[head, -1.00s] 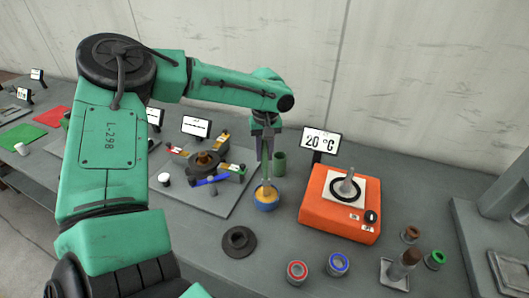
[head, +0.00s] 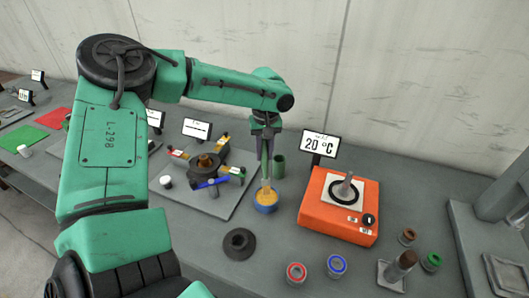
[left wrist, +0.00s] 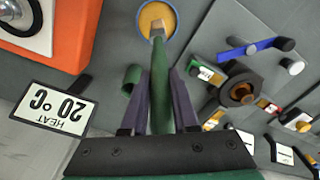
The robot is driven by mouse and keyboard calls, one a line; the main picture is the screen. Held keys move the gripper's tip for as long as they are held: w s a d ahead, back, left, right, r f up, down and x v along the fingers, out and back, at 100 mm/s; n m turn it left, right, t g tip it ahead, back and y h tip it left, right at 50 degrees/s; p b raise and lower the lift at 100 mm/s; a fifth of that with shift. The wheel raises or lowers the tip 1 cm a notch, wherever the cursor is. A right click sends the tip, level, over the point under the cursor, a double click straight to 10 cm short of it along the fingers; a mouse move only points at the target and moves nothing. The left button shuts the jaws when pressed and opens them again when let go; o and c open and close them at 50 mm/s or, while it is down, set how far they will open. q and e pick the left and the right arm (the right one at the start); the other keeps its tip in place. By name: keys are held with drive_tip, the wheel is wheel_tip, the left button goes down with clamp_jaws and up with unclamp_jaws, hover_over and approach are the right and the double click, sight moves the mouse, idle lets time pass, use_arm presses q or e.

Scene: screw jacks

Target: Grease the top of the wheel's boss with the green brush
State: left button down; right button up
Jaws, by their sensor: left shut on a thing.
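My left gripper (head: 266,135) is shut on the green brush (head: 265,166), which points down with its bristles at the blue-rimmed pot of yellow grease (head: 266,206). In the left wrist view the brush (left wrist: 160,85) runs between the fingers (left wrist: 158,100), its pale tip over the grease pot (left wrist: 172,8). Whether the bristles touch the grease is unclear. A dark fixture with a brown round boss (head: 205,161) stands on the grey board, left of the gripper; it also shows in the left wrist view (left wrist: 238,93). I cannot tell for sure that this is the wheel. My right gripper is not in view.
A green cup (head: 279,165) stands close behind the brush. An orange heater (head: 338,222) reading 20 °C is to the right. A dark flanged ring (head: 239,243) lies in front. Red and blue-ringed jars (head: 337,266) stand at the front.

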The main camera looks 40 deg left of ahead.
sight(264, 144)
use_arm(q)
wheel_tip(264, 144, up, 6)
drive_tip(key=p, duration=0.4)
drive_tip(key=shift+f, duration=0.35)
drive_tip(key=shift+s, duration=0.1)
